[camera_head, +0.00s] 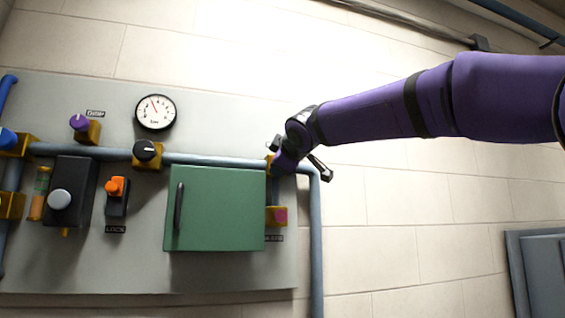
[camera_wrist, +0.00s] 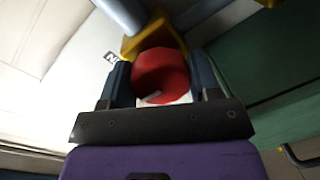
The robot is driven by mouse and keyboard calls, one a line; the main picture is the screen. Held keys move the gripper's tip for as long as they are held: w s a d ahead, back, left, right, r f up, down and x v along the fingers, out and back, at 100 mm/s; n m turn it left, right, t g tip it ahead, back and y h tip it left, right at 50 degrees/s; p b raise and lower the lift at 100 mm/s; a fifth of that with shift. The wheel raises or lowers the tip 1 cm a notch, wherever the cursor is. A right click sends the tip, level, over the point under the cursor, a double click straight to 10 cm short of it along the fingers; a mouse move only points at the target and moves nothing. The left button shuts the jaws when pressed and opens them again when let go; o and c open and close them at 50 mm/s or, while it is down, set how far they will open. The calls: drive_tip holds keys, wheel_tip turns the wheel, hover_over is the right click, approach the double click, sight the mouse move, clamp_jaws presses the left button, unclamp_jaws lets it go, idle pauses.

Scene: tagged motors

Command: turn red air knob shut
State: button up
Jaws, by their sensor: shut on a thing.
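The red knob (camera_wrist: 160,74) shows in the wrist view, seated on a yellow valve body (camera_wrist: 150,36). A small white mark shows near its lower edge. My gripper (camera_wrist: 160,85) has one dark finger on each side of the knob and is shut on it. In the head view my purple arm reaches in from the right, and my gripper (camera_head: 283,160) is at the right end of the blue-grey pipe. There the gripper hides the red knob.
A green cabinet door (camera_head: 218,208) with a dark handle is just left of my gripper. A blue-grey pipe (camera_head: 317,240) runs down beside it. Further left are a black knob (camera_head: 145,150), a gauge (camera_head: 155,112), an orange switch (camera_head: 116,187) and a purple knob (camera_head: 79,122).

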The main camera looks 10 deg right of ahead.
drive_tip(key=shift+f, duration=0.1)
idle(0.3)
drive_tip(key=o, duration=0.9)
drive_tip(key=shift+s, duration=0.1)
drive_tip(key=v, duration=1)
drive_tip(key=shift+s, duration=0.3)
drive_tip(key=shift+d, duration=0.1)
